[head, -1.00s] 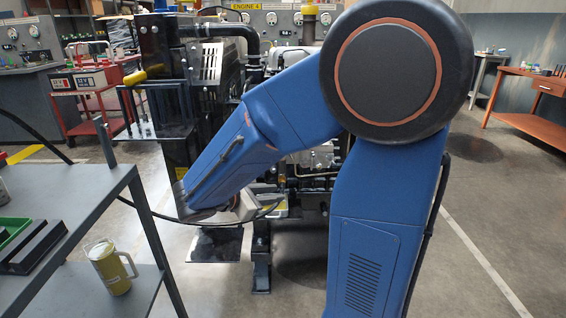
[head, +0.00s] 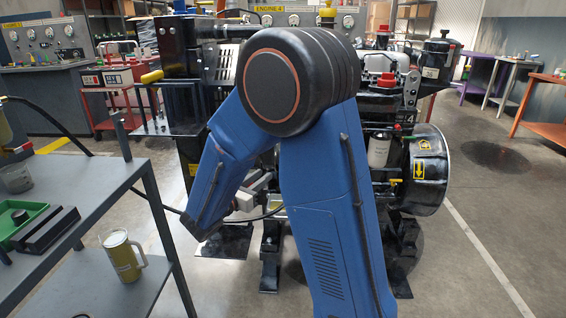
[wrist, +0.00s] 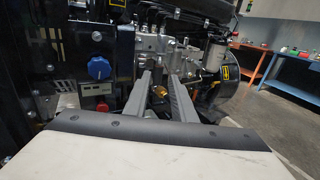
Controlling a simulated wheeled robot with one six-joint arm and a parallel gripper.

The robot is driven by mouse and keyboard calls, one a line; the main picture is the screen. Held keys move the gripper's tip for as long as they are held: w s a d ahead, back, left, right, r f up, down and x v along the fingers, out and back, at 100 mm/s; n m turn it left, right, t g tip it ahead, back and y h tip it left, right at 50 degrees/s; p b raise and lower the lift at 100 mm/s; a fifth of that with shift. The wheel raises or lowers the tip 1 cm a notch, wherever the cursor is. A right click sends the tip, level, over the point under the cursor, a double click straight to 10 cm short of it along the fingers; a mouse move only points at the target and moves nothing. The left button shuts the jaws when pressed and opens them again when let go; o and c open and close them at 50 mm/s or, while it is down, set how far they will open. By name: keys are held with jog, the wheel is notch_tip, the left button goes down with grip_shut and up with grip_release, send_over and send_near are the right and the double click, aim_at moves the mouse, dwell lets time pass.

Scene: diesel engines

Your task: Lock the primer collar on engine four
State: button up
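Engine four (head: 380,110) stands in front of me, with an "ENGINE 4" sign (head: 267,9) on the panel behind it. My arm hides much of its middle. In the wrist view the engine's side (wrist: 150,45) is beyond my gripper (wrist: 160,82). My gripper's two grey fingers are apart and point at the engine. A small brass-coloured fitting (wrist: 160,91) shows in the gap between them, apparently beyond the fingers, not gripped. I cannot tell which part is the primer collar. A blue knob (wrist: 99,67) and a red knob (wrist: 102,107) are left of the fingers.
A grey shelf cart (head: 100,185) with a yellow mug (head: 122,256) and a green tray (head: 28,226) stands at the left, close to my arm. A black hose (head: 60,128) runs behind it. A black drum with yellow labels (head: 429,170) is on the engine's right. Floor at the right is clear.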

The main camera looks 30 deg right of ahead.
jog(key=x, duration=1.3)
jog(key=shift+w+d, duration=0.2)
grip_shut()
